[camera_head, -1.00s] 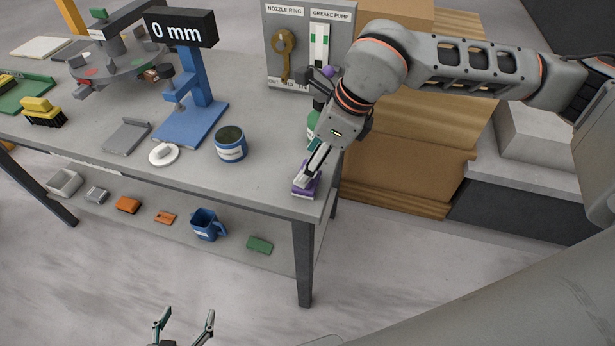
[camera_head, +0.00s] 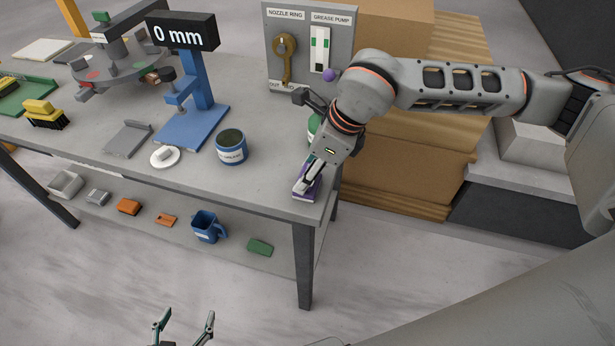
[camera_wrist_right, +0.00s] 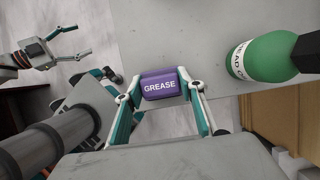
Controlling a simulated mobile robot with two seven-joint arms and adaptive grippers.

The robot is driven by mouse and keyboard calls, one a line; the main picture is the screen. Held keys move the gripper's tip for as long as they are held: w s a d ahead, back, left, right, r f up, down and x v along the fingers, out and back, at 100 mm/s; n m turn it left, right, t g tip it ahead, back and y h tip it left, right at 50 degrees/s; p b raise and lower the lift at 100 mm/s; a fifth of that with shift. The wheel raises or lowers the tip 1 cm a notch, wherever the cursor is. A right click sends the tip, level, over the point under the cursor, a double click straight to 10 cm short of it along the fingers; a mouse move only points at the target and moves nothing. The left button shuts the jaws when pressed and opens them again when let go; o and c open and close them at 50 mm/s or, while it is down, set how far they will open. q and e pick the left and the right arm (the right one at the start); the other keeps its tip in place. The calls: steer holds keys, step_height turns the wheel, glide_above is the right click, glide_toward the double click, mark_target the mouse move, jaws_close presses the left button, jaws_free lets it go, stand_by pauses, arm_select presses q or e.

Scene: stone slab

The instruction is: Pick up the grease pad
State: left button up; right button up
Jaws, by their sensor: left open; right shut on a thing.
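The grease pad is a small purple block at the front right corner of the grey table, seen in the head view (camera_head: 308,190). In the right wrist view its top, lettered GREASE (camera_wrist_right: 160,85), shows between the fingers. My right gripper (camera_head: 306,186) comes down over it and is shut on it, with one finger at each side in the wrist view (camera_wrist_right: 162,88). I cannot tell whether the pad is clear of the tabletop. My left gripper (camera_head: 187,328) is open and empty in front of the table, at the bottom of the head view.
A green bottle (camera_wrist_right: 262,60) stands close to my right gripper. A blue tin (camera_head: 231,149) and a white round piece (camera_head: 164,157) stand to its left. The panel (camera_head: 312,60) is behind. The lower shelf holds a blue mug (camera_head: 207,227) and a green block (camera_head: 260,247).

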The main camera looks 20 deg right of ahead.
steer(key=shift+r, duration=0.1)
step_height(320, 180, up, 20)
stand_by(0.5)
